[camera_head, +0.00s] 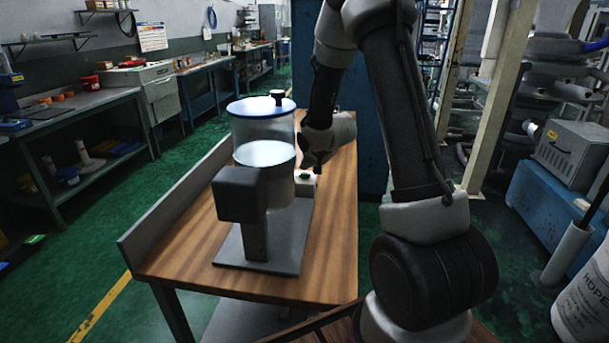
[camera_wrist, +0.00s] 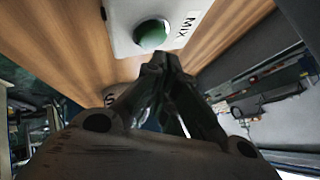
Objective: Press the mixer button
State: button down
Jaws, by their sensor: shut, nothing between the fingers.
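The mixer (camera_head: 262,190) stands on a wooden-topped table, with a clear cylinder, a blue-rimmed lid and a dark grey block at its front. The button box (camera_wrist: 165,20) is pale and bears the label "MIX". Its round green button (camera_wrist: 152,35) faces the wrist camera. In the head view the green button (camera_head: 305,177) shows small beside the mixer's cylinder. My gripper (camera_wrist: 162,60) is shut and empty, with its fingertips close to the button box. In the head view my gripper (camera_head: 304,168) points down near the button. I cannot tell whether it touches the button.
The wooden table (camera_head: 190,245) has a raised grey edge (camera_head: 170,205) on its left. A blue cabinet (camera_head: 373,140) stands behind the table. Workbenches (camera_head: 95,100) line the left wall. The green floor (camera_head: 95,235) at left is mostly clear.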

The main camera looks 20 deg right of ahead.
aim_at(307, 173)
jog(key=shift+f, duration=0.1)
jog(key=shift+f, duration=0.3)
jog(key=shift+f, duration=0.35)
dwell(0.8)
jog(key=shift+s+r, duration=0.1)
jog(key=shift+r, duration=0.5)
jog(key=shift+s+r, duration=0.1)
jog(key=shift+r, duration=2.4)
